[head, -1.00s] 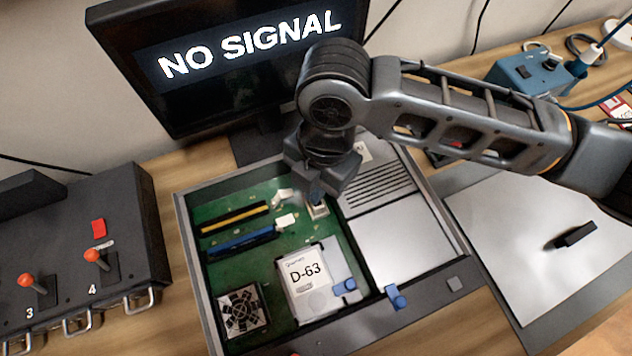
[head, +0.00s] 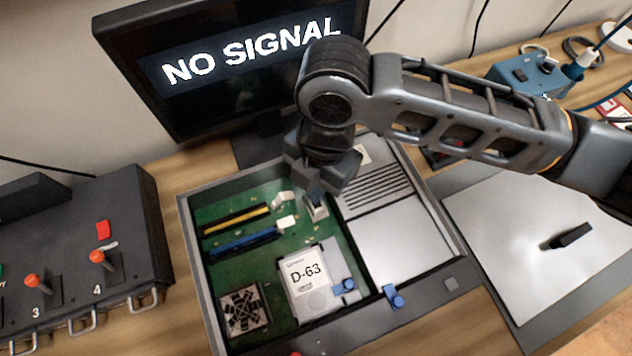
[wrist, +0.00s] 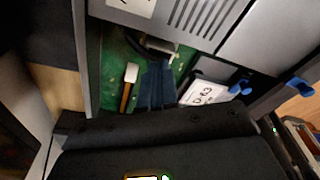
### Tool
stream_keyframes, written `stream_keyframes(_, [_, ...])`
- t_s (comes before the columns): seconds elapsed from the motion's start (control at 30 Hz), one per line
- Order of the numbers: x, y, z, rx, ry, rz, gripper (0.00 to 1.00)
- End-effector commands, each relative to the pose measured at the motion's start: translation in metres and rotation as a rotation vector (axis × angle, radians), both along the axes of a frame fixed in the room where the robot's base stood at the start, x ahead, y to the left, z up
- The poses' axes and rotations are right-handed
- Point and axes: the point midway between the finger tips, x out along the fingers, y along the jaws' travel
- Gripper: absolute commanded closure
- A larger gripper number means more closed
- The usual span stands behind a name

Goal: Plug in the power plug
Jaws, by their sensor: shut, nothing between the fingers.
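My gripper (head: 316,196) points down over the green board inside the open computer case (head: 190,270). Its dark blue fingers (wrist: 157,85) are shut and empty. A pale grey-white block (head: 318,210) stands on the board just below and beside the fingertips. I cannot tell whether it is the power plug, its socket or both joined, nor whether the fingers touch it. In the wrist view a dark cable (wrist: 148,44) curves beside a pale block. Two small white connector pieces (head: 287,221) lie to the left, near the yellow and blue slots.
The monitor (head: 240,70) behind reads "NO SIGNAL". A drive labelled D-63 (head: 305,280) and a fan (head: 243,308) fill the case's front. A switch panel (head: 80,250) stands left.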

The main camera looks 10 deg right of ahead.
Motion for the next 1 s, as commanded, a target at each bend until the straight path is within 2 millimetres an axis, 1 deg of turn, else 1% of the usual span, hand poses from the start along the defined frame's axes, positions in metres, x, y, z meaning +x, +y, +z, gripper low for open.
stream_keyframes(0.03, [0.0, 0.0, 0.007, 0.0, 0.0, 0.0, 1.0])
stream_keyframes(0.6, [0.0, 0.0, 0.047, 0.001, -0.001, 0.001, 1.0])
stream_keyframes(1.0, [0.0, 0.0, 0.049, 0.0, 0.0, 0.001, 1.0])
